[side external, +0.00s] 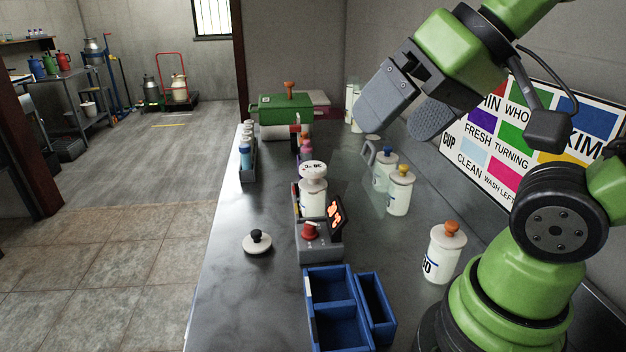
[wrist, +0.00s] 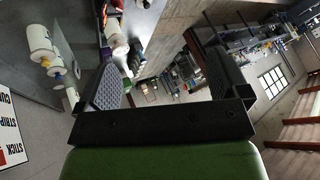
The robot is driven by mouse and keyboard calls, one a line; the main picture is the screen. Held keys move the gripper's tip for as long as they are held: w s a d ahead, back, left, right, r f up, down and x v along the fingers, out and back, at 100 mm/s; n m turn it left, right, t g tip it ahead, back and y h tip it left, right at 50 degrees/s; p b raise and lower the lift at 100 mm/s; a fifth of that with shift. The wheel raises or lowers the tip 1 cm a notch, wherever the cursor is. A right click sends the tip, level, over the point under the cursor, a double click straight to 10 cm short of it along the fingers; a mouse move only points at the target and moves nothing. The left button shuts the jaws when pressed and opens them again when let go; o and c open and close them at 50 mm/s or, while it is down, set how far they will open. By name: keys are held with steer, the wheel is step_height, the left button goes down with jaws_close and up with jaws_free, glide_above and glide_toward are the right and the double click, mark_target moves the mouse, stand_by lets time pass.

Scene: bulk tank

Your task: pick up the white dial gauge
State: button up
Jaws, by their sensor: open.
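A white round piece with dark marks on its face (side external: 313,169), which looks like the white dial gauge, sits atop a white jar (side external: 313,200) in mid-bench. I cannot tell from this view whether it is separate from the jar. My gripper (side external: 408,112) is open and empty, high above the bench, up and to the right of this piece and well apart from it. In the wrist view, the two ridged fingers of my gripper (wrist: 163,68) stand wide apart with nothing between them. The gauge cannot be made out surely in that view.
A grey device with a red knob (side external: 310,232) and lit display stands by the jar. Blue bins (side external: 331,300) are in front, a black-knobbed lid (side external: 257,241) lies left. White jars (side external: 399,192) and an orange-topped jar (side external: 443,252) stand right. A green box (side external: 280,112) is behind.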

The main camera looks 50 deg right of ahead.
steer(key=w+d+n+g, duration=0.15)
steer(key=w+d, duration=0.25)
steer(key=w, duration=0.5)
steer(key=n+h, duration=0.1)
steer(key=n, duration=0.3)
glide_toward(315, 167)
steer(key=w, duration=0.2)
steer(key=shift+g, duration=0.55)
steer(key=x, duration=0.5)
steer(key=shift+s+a, duration=0.1)
steer(key=x, duration=0.6)
steer(key=shift+s+f, duration=0.1)
steer(key=shift+s, duration=0.2)
steer(key=shift+c, duration=0.2)
steer(key=c, duration=1)
steer(key=shift+c, duration=0.2)
